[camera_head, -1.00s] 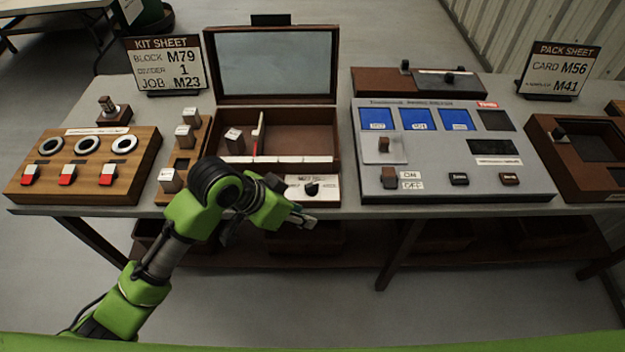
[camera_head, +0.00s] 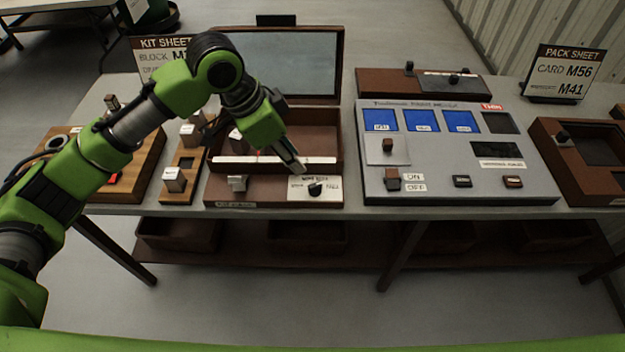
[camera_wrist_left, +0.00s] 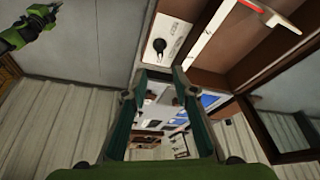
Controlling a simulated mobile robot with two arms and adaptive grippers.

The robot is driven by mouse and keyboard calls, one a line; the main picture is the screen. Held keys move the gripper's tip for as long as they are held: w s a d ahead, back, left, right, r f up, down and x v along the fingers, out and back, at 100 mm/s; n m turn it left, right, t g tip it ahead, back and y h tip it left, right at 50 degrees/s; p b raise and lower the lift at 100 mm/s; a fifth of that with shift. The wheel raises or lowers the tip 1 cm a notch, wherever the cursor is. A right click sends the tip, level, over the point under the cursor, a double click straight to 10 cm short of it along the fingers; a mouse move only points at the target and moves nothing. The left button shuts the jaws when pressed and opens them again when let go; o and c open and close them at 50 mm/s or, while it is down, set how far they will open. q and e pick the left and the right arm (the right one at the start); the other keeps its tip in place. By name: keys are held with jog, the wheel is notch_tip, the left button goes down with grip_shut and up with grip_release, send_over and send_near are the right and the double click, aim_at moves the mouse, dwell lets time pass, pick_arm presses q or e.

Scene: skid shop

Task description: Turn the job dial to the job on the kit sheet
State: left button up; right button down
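The job dial (camera_head: 315,188) is a black knob on a white plate at the front right of the wooden kit case. It also shows in the left wrist view (camera_wrist_left: 159,45), beyond the fingertips. My left gripper (camera_head: 297,168) is just above and behind the dial, apart from it, pointing down and right. In the left wrist view its two fingers (camera_wrist_left: 160,76) stand apart with nothing between them. The kit sheet (camera_head: 165,43) is mostly hidden by my left arm, its job line included. A green arm end, apparently my right gripper (camera_wrist_left: 48,18), shows small in the left wrist view.
The open case lid (camera_head: 290,65) stands behind the dial. A silver latch-like piece (camera_head: 237,183) is left of the dial on the case front. The grey control panel (camera_head: 450,185) is close on the right. Free floor lies before the table.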

aim_at(315, 184)
pick_arm(q)
jog(key=p+x, duration=0.1)
jog(key=x, duration=1.1)
jog(key=shift+r, duration=0.1)
grip_shut()
